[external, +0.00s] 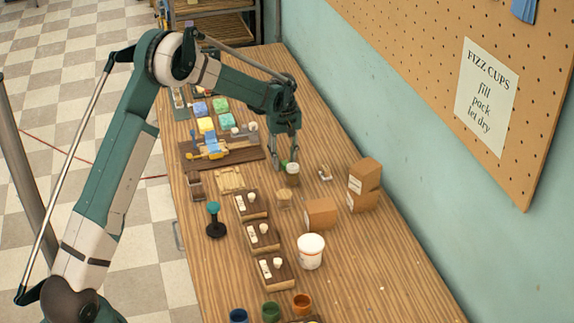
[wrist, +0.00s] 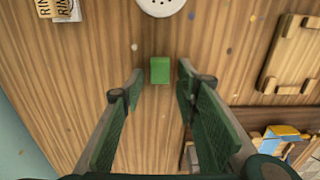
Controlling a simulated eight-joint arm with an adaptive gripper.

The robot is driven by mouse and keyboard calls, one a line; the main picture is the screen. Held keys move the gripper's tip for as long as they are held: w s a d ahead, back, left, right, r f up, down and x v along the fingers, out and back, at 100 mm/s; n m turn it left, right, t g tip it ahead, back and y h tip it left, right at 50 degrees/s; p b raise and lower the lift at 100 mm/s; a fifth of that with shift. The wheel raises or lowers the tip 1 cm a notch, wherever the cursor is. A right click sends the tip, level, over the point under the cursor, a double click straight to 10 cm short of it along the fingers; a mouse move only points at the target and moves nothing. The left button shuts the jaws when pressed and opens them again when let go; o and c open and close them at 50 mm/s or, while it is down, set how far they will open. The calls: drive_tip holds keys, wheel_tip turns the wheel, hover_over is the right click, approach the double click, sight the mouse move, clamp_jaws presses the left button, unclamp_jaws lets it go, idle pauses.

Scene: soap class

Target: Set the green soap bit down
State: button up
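The green soap bit (wrist: 160,70) is a small green block. In the wrist view it lies between my fingertips, with a gap of wood visible on each side. It also shows as a small green patch (external: 284,162) low between my fingers in the external view. My gripper (wrist: 161,78) is open around it, and neither finger appears to touch it. In the external view my gripper (external: 284,163) points down near the tabletop. Whether the bit rests fully on the wood is hard to tell.
A white round perforated top (wrist: 160,5) is just beyond the bit; a white-topped jar (external: 292,169) stands beside my fingers. Cardboard boxes (external: 363,185) stand right. Bare wood surrounds the bit.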

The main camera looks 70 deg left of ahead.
drive_tip(key=shift+r, duration=0.15)
wheel_tip(320, 180, up, 12)
drive_tip(key=p, duration=0.1)
idle(0.8)
idle(0.5)
idle(0.3)
